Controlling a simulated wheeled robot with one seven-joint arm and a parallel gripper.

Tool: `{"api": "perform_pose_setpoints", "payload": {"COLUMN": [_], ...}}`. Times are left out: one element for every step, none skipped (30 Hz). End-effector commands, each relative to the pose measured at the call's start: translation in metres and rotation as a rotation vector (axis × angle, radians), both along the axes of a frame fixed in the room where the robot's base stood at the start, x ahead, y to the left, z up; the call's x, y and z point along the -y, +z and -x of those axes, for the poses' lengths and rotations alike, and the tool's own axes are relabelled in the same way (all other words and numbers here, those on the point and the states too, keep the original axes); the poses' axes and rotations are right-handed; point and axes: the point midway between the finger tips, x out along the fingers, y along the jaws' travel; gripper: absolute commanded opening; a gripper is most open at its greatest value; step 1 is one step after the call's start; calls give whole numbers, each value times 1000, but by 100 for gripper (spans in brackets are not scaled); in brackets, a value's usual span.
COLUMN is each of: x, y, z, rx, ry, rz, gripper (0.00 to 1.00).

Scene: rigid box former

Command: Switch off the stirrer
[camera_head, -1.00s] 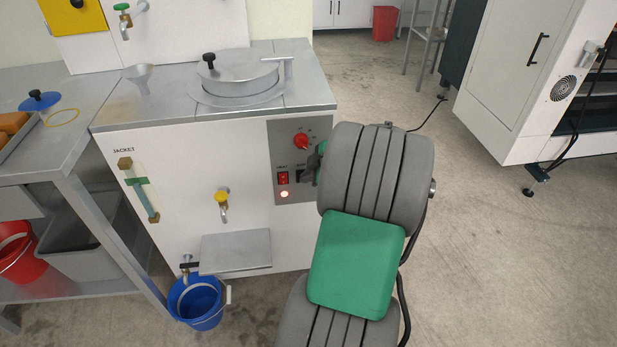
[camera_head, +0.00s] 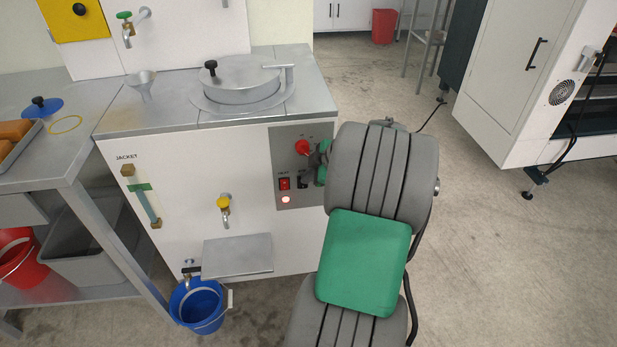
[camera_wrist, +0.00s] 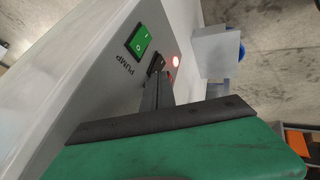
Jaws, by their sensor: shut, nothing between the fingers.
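The grey control panel (camera_head: 279,145) is on the front of the white jacketed machine. It carries a red knob (camera_head: 302,147), a red switch labelled HEAT (camera_head: 285,184), a black switch (camera_head: 303,182) and a lit lamp (camera_head: 286,199). The black switch's label is too small to read, and its position is unclear. The wrist view shows a green switch marked PUMP (camera_wrist: 138,41), the black switch (camera_wrist: 156,64) and the glowing lamp (camera_wrist: 176,61). My gripper (camera_head: 316,158) is shut and empty, close to the panel beside the knob and above the black switch. Its fingers (camera_wrist: 163,80) partly cover the panel; contact is unclear.
A lidded pan (camera_head: 240,85) and a funnel (camera_head: 141,85) are on the machine's top. A yellow tap (camera_head: 224,203) and a metal shelf (camera_head: 237,256) project from its front. A blue bucket (camera_head: 198,305) stands below. The floor to the right is open.

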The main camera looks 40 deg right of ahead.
Motion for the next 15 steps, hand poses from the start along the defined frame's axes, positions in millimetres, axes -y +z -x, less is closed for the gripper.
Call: {"api": "perform_pose_setpoints", "payload": {"x": [0,0,0,-1,-1,-3,-5,-8,-12,-15,-19,-25,-22,-20,-18], "y": [0,0,0,0,0,0,0,1,2,3,4,5,16,25,33], "z": [0,0,0,1,1,3,5,7,11,14,18,23,26,29,34], "rx": [0,0,0,0,0,0,-1,0,1,1,0,0,2,3,1], "ry": [0,0,0,0,0,1,1,2,3,4,5,6,5,5,5], "rz": [0,0,0,0,0,1,0,1,1,2,2,2,5,4,3], "gripper": [0,0,0,0,0,0,0,0,0,0,0,0,0,0,0]}}
